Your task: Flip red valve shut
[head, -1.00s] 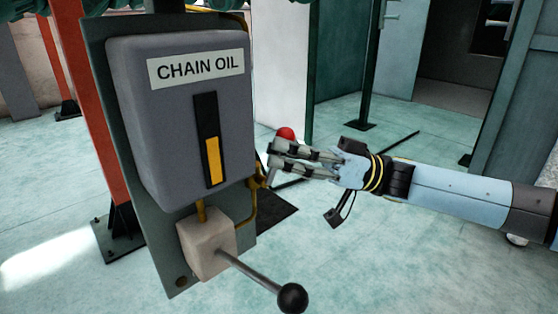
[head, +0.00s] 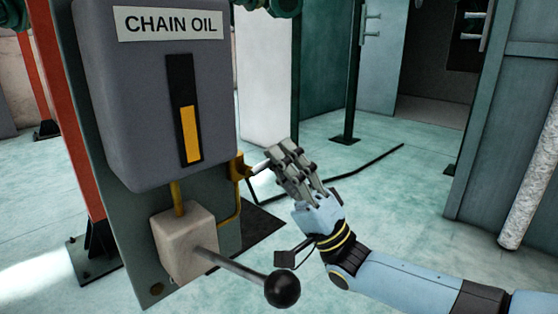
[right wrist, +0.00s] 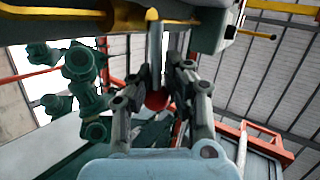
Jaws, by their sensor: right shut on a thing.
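The brass valve (head: 239,167) sits on the right edge of the oil unit's back plate. Its pale lever (head: 261,167) sticks out to the right, into the fingers of my right gripper (head: 278,162). The gripper is shut on the lever, its fingers pointing up and left. In the right wrist view the metal lever (right wrist: 155,48) runs between the two fingers, with the red knob (right wrist: 158,100) at its end on the palm side. In the head view the fingers hide the red knob. My left gripper is not in view.
The grey box labelled CHAIN OIL (head: 160,110) stands left of the valve. Below it, a pale block (head: 183,240) carries a rod with a black ball (head: 282,288), close to my right wrist. A red post (head: 62,110) stands at left. Floor to the right is largely open.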

